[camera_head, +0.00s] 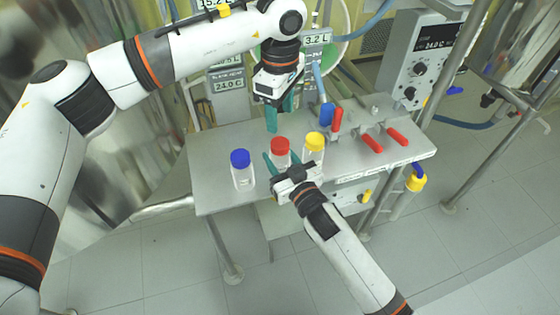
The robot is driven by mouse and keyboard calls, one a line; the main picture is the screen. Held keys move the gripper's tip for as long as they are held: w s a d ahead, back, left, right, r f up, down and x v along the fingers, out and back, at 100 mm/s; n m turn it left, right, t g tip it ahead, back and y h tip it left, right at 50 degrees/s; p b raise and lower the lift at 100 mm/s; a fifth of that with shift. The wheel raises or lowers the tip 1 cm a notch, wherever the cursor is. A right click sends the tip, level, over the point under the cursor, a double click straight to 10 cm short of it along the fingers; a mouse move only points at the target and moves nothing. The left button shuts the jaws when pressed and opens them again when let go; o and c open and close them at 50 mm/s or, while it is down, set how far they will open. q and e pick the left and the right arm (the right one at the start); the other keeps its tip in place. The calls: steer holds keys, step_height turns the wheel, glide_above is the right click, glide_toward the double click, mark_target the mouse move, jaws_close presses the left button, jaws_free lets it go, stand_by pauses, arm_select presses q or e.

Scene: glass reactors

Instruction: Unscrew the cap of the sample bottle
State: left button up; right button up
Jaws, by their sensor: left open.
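The red-capped bottle (280,150) stands on the steel table (215,195) between two other capped bottles. My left gripper (281,117) points down above and behind the red cap, with its fingers apart and nothing between them. My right gripper (294,166) comes from the front, low at the red-capped bottle. One teal finger shows just left of this bottle; the hand hides the bottle's lower part. Whether the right fingers press on the bottle cannot be told. The blue-capped bottle (241,169) stands at the left, the yellow-capped bottle (315,143) at the right.
Red-handled valves (372,142) and a blue part (326,115) are at the table's right. A control box (421,60) stands at the back right, with display panels (228,84) behind the table. The table's left front area is bare.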

mark_target(280, 143)
jaws_close()
arm_select(q)
steer(key=m, duration=0.6)
steer(key=shift+m, duration=0.3)
steer(key=m, duration=0.6)
steer(key=shift+m, duration=0.3)
steer(key=shift+f, duration=0.15)
step_height(280, 143, down, 8)
steer(key=shift+r, duration=0.15)
